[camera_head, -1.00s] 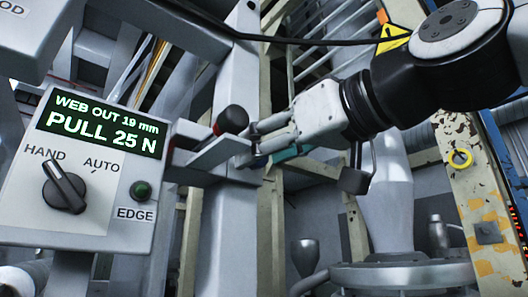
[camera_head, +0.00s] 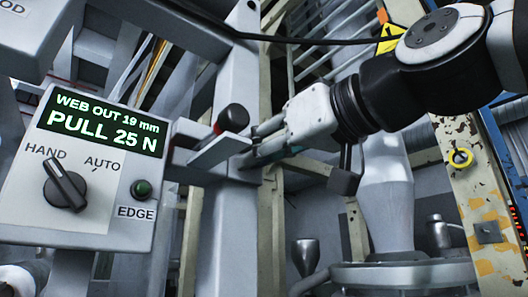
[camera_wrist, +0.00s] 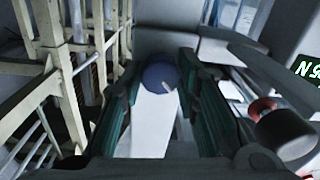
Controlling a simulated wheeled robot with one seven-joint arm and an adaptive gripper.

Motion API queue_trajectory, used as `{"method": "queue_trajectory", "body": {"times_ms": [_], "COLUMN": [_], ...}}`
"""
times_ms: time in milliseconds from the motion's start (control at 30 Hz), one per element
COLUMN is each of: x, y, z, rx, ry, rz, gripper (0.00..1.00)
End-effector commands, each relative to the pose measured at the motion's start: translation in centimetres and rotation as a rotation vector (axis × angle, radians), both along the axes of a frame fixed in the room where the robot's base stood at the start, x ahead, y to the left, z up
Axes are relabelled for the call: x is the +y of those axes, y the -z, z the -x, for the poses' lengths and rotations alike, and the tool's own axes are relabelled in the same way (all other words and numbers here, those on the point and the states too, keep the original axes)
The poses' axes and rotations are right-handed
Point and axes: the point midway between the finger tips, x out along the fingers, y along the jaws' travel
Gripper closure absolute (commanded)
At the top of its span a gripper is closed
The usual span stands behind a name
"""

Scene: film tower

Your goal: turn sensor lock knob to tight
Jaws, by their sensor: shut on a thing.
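The sensor lock knob appears to be the round dark blue knob (camera_wrist: 160,73) in the wrist view. It has a short pale mark toward its lower right. My gripper (camera_wrist: 160,82) has one finger on each side of it and is shut on it. In the head view my gripper (camera_head: 254,144) reaches in from the right to the grey bracket beside the panel. The blue knob is hidden there. No tight or loose lettering is readable near it.
A black knob with a red collar (camera_head: 232,120) stands close by on the bracket; it also shows in the wrist view (camera_wrist: 285,130). The control panel (camera_head: 80,185) at left has a HAND/AUTO selector (camera_head: 65,186) and a display (camera_head: 100,123). A cable crosses above.

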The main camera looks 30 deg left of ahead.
Motion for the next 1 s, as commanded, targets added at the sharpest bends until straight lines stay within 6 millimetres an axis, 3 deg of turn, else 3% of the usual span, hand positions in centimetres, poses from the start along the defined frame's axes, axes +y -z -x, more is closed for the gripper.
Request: {"method": "queue_trajectory", "body": {"times_ms": [267, 1000], "x": [0.0, -0.03], "y": [0.19, 0.18], "z": [-0.06, -0.08], "rx": [0.138, 0.78], "ry": [0.001, 0.003], "rz": [-0.055, -0.321], "gripper": [0.99, 0.99]}}
